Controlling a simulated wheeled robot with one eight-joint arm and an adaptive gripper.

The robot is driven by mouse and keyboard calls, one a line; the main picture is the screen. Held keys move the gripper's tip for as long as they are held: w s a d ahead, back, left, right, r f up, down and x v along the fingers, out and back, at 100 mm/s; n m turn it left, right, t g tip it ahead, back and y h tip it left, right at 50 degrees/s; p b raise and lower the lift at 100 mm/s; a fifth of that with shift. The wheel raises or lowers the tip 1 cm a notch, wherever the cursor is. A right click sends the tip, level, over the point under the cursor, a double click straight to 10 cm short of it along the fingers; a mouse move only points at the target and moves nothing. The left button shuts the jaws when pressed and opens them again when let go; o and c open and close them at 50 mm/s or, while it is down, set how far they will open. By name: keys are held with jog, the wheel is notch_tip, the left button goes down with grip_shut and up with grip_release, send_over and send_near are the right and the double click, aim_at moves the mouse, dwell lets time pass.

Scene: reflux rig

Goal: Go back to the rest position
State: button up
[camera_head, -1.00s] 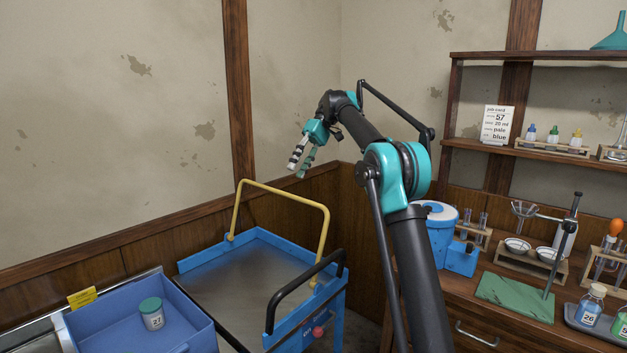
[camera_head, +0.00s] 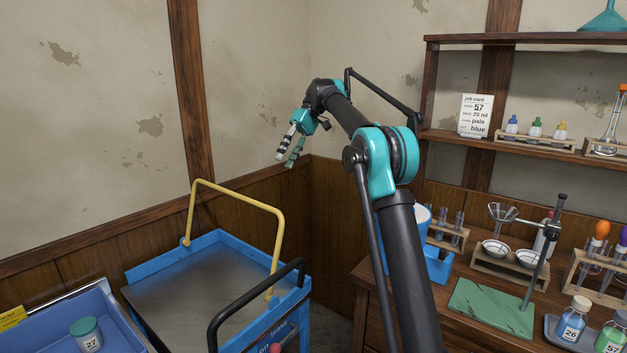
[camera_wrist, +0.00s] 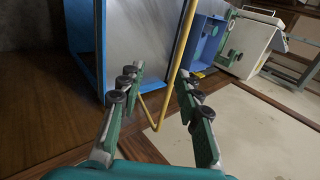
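My gripper (camera_head: 287,148) is raised in the air at the upper middle of the head view, above and behind the blue cart. Its two fingers are apart with nothing between them. In the wrist view my gripper (camera_wrist: 158,100) also shows open and empty, with the cart's yellow handle seen beyond the fingertips. My arm reaches up from the lower middle of the head view and bends toward the left.
The blue cart (camera_head: 150,283) with its yellow handle (camera_head: 236,203) stands left of my arm. A blue bin (camera_head: 55,320) holds a jar (camera_head: 86,335) labelled 27. At right, a wooden bench (camera_head: 380,272) carries racks, bottles and a green mat (camera_head: 492,307).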

jog(key=s+d+f+m+t+h, duration=0.1)
jog(key=s+d+f+m+t, duration=0.2)
jog(key=s+d+f, duration=0.35)
jog(key=s+d+f+m+t+h, duration=0.1)
jog(key=s+d+f+m+t, duration=0.25)
jog(key=d+f, duration=0.55)
jog(key=s+d+f+m+t+h, duration=0.1)
jog(key=s+d+f+m+t, duration=0.1)
jog(key=s+d+f, duration=0.4)
jog(key=s+d+f+m+t+h, duration=0.1)
jog(key=s+d+f, duration=0.4)
jog(key=s+f, duration=0.9)
jog(key=s+t+h, duration=0.1)
jog(key=s, duration=0.3)
jog(key=shift+s+d+f+m, duration=0.15)
jog(key=shift+d+f+m, duration=0.05)
jog(key=shift+d+m, duration=0.2)
